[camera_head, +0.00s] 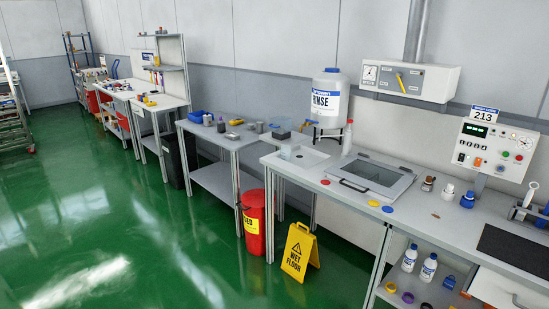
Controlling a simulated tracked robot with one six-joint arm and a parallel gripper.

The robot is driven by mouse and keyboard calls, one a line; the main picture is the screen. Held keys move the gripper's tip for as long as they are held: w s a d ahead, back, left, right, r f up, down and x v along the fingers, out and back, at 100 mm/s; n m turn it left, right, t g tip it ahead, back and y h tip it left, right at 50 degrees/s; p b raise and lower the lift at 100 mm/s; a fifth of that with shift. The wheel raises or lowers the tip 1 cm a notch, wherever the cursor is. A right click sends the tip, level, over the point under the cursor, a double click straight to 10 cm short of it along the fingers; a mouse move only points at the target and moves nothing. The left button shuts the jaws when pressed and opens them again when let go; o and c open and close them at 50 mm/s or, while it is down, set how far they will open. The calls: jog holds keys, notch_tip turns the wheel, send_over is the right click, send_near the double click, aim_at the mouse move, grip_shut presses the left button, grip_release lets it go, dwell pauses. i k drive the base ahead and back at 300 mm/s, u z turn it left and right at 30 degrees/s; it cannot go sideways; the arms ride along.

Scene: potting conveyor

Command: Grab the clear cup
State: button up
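I cannot make out a clear cup with certainty. A small pale, possibly see-through vessel (285,152) stands at the left end of the grey sink bench (262,160), left of the white basin. It is too small to tell whether it is a cup. My gripper and arm are not in view.
A RINSE tank (327,97) and white bottle (347,137) stand behind the basin. A lidded well (375,174) lies right of it. A red bin (253,222) and yellow wet-floor sign (296,252) stand before the benches. Green floor (120,230) is open at left.

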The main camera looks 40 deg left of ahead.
aim_at(286, 154)
jog(key=u, duration=1.35)
jog(key=i, duration=2.05)
jog(key=u, duration=0.4)
jog(key=i, duration=0.85)
jog(key=u, duration=0.7)
jog(key=i, duration=0.6)
jog(key=u, duration=0.25)
